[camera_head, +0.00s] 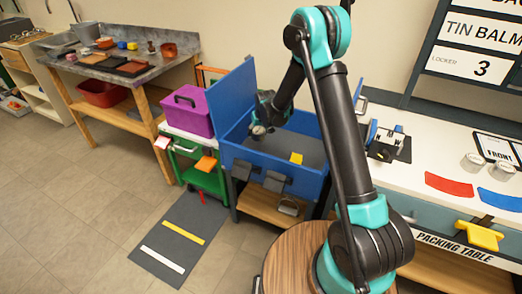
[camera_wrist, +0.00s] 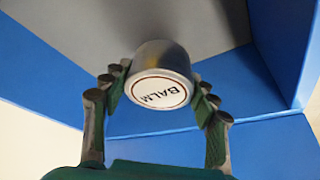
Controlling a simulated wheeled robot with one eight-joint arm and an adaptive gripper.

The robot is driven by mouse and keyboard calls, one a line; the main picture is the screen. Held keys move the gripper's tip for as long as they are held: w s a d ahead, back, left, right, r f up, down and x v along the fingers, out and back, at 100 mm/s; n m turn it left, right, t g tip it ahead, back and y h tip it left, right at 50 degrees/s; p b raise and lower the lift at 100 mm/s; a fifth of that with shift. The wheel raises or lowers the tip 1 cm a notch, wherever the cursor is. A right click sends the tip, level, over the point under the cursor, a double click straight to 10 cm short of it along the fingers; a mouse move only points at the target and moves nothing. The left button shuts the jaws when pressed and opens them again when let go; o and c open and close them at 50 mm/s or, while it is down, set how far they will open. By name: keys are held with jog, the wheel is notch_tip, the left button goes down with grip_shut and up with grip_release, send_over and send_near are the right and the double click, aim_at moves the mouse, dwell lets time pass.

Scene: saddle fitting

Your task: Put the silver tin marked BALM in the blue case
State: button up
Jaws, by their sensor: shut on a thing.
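The silver tin (camera_wrist: 160,62) has a white label reading BALM in the wrist view. My gripper (camera_wrist: 158,90) is shut on its sides, with the label facing the wrist camera. In the head view my gripper (camera_head: 262,128) and the small tin (camera_head: 259,130) are inside the outline of the open blue case (camera_head: 262,163), near its left side. The case has a grey floor (camera_head: 305,147) and a raised blue lid panel at the left. In the wrist view the grey floor and blue walls (camera_wrist: 270,145) lie beyond the tin. I cannot tell whether the tin touches the floor.
A yellow piece (camera_head: 296,158) lies in the case. A purple box (camera_head: 187,112) stands on a green cart (camera_head: 200,172) to the left. The white packing table (camera_head: 430,160) at right bears two silver tins (camera_head: 472,162) and red and blue pads.

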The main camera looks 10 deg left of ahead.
aim_at(262, 137)
notch_tip(262, 137, down, 11)
jog(key=shift+r, duration=0.1)
dwell(0.4)
jog(key=shift+f, duration=0.2)
jog(key=o, duration=1.3)
jog(key=shift+r, duration=0.1)
jog(key=v, duration=1.2)
jog(key=shift+d, duration=0.1)
jog(key=shift+r, duration=0.1)
